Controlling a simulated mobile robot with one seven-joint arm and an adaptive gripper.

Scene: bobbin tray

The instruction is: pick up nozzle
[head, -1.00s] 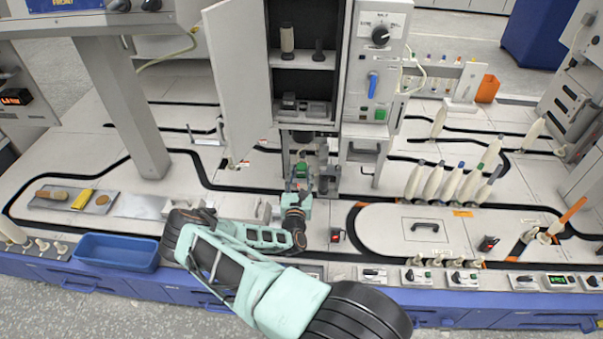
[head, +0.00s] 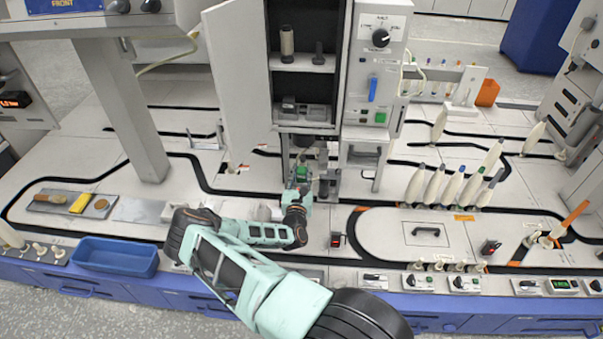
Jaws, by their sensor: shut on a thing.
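My gripper (head: 302,180) is at the end of my mint-green arm, under the open cabinet in the middle of the head view. It is beside the dark upright posts below the cabinet. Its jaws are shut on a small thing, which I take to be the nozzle. The nozzle itself is hidden by the gripper and wrist, so its shape and tilt cannot be told.
The cabinet (head: 394,70) stands just above and behind my gripper, its door (head: 240,85) swung open to the left. Several pale bobbins (head: 433,186) stand to the right. A blue bin (head: 115,256) is at the front left. The white panel (head: 385,235) is mostly clear.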

